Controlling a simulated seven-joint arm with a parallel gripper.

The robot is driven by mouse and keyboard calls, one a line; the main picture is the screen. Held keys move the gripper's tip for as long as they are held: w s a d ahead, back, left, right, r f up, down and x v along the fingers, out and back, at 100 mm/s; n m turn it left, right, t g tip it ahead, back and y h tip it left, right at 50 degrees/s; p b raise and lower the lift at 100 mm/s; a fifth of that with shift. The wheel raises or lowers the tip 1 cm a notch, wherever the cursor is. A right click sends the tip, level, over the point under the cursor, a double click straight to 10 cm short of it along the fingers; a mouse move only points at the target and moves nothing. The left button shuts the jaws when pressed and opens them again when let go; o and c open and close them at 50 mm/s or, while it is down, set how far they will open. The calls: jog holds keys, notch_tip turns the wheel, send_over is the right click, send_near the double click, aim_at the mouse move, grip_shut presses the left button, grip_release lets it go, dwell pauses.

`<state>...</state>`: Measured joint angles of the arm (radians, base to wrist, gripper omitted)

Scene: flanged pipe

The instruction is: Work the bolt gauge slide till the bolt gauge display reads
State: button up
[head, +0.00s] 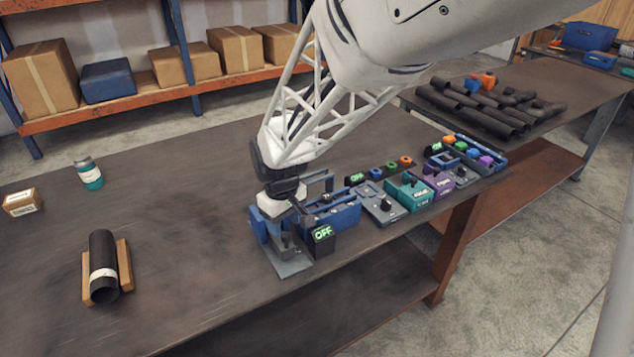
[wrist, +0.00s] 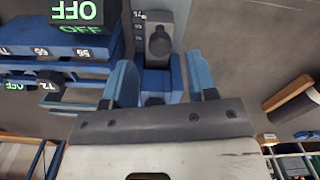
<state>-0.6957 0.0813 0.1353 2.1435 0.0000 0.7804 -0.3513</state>
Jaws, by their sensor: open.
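My gripper (head: 275,230) is low over a grey-based fixture (head: 293,268) at the table's front edge, which looks like the bolt gauge. A black display box (head: 322,234) beside it reads OFF in green; it shows upside down in the wrist view (wrist: 78,12). In the wrist view my gripper (wrist: 160,78) has its two blue fingers apart. A blue block (wrist: 155,82) lies between them, with a gap visible on each side. A dark rounded knob (wrist: 159,42), perhaps the slide, sits on a grey plate with scale marks just beyond. Contact cannot be told.
A blue numbered rack (head: 332,215) stands close on the right, with grey, teal (head: 410,190) and purple boxes beyond. Other displays also read OFF. A dark pipe (head: 103,265) rests in a wooden cradle at left. The table between is clear.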

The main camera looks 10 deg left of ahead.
jog(key=shift+r, duration=1.95)
jog(key=shift+d, duration=0.1)
jog(key=shift+d+r, duration=0.15)
jog(key=shift+d, duration=0.1)
jog(key=s+d+r+m, duration=0.1)
jog(key=d+r+m, duration=0.15)
jog(key=d, duration=0.55)
jog(key=s+d+r+m+t, duration=0.1)
jog(key=s+d+r, duration=0.15)
jog(key=d, duration=0.45)
jog(key=s+d+r+m, duration=0.15)
jog(key=d+r, duration=0.25)
jog(key=d, duration=0.4)
jog(key=s+d+r+m+t, duration=0.1)
jog(key=s+d+m, duration=0.6)
jog(key=s+d, duration=0.6)
jog(key=d, duration=0.3)
jog(key=shift+s+d+r+t, duration=0.15)
jog(key=shift+d+t, duration=0.15)
jog(key=shift+a, duration=0.1)
